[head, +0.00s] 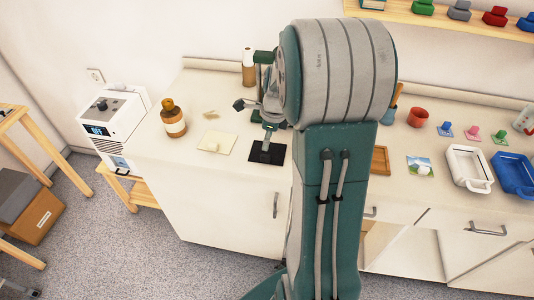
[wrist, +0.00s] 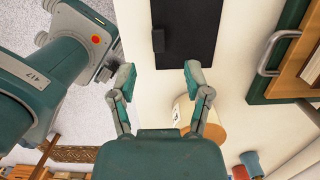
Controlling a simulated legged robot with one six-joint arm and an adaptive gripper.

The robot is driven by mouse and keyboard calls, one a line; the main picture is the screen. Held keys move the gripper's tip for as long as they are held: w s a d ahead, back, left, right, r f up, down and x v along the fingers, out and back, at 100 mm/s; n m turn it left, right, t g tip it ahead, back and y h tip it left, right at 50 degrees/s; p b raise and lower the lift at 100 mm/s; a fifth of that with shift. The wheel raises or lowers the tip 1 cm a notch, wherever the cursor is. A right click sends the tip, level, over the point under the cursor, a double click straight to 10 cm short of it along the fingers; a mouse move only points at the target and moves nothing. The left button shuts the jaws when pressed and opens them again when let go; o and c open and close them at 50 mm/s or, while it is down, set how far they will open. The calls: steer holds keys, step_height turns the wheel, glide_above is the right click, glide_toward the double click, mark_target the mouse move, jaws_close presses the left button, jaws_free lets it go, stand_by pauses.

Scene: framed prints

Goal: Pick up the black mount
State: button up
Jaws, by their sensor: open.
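The black mount (head: 258,155) is a flat dark square lying on the counter in the head view, close to the front edge. It also shows at the top of the wrist view (wrist: 190,40), cut off by the picture edge, with a small dark block (wrist: 158,40) on it. My gripper (wrist: 157,76) is open and empty, its two fingers spread at the near end of the mount. In the head view my gripper (head: 268,120) is over the mount and covers part of it; I cannot tell the exact gap.
A cream sheet (head: 224,147) with a small knob and a brown bottle (head: 173,119) stand left of the mount. A wooden frame (head: 380,160), a landscape print (head: 414,174), and white (head: 455,162) and blue (head: 505,166) trays are to the right. My arm hides the counter's middle.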

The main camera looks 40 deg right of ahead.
mark_target(266, 156)
steer(key=f, duration=0.7)
steer(key=shift+w+a+f, duration=0.2)
steer(key=shift+a+f, duration=0.1)
steer(key=shift+f, duration=0.1)
jaws_close()
